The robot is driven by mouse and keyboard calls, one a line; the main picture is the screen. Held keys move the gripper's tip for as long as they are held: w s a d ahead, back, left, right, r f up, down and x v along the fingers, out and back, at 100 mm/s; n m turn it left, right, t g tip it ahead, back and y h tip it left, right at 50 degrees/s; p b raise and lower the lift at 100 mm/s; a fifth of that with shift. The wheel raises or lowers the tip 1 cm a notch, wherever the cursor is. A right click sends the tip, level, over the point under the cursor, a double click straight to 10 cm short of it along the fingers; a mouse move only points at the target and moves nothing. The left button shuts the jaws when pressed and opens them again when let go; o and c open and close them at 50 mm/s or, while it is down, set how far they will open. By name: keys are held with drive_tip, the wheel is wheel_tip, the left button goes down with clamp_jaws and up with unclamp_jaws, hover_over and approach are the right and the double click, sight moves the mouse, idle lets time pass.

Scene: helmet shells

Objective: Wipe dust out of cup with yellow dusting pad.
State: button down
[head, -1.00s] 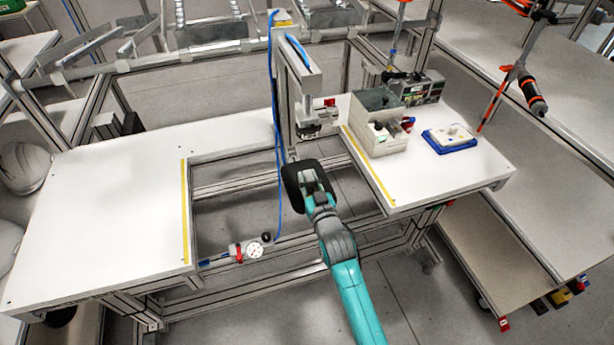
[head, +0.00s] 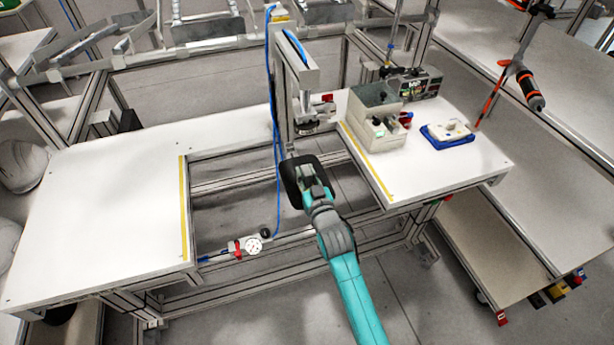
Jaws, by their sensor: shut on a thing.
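My gripper (head: 307,179) is in the middle of the head view, at the end of my teal arm. It is shut on a dark, rounded, pad-like thing (head: 289,181), seen from behind. Its front face is hidden, so I cannot tell whether any of it is yellow. The gripper is over the open gap between the two white tabletops, just in front of and below the press head (head: 312,122). I see no clear yellow dusting pad. I cannot tell which thing is the cup; it may be at the press head.
A grey press column (head: 281,95) with blue hoses stands at the gap. On the right tabletop (head: 440,180) are an open grey box (head: 375,135) and a blue tray (head: 450,141) with a white thing. The left tabletop (head: 100,215) is clear. A pressure gauge (head: 253,245) is below the gap.

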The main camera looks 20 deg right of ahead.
drive_tip(key=shift+w, duration=1.1)
drive_tip(key=shift+r, duration=2.7)
drive_tip(key=shift+s+f, duration=0.2)
drive_tip(key=shift+s, duration=1.05)
drive_tip(key=shift+s+f, duration=0.15)
drive_tip(key=shift+s, duration=1.1)
drive_tip(key=s, duration=1)
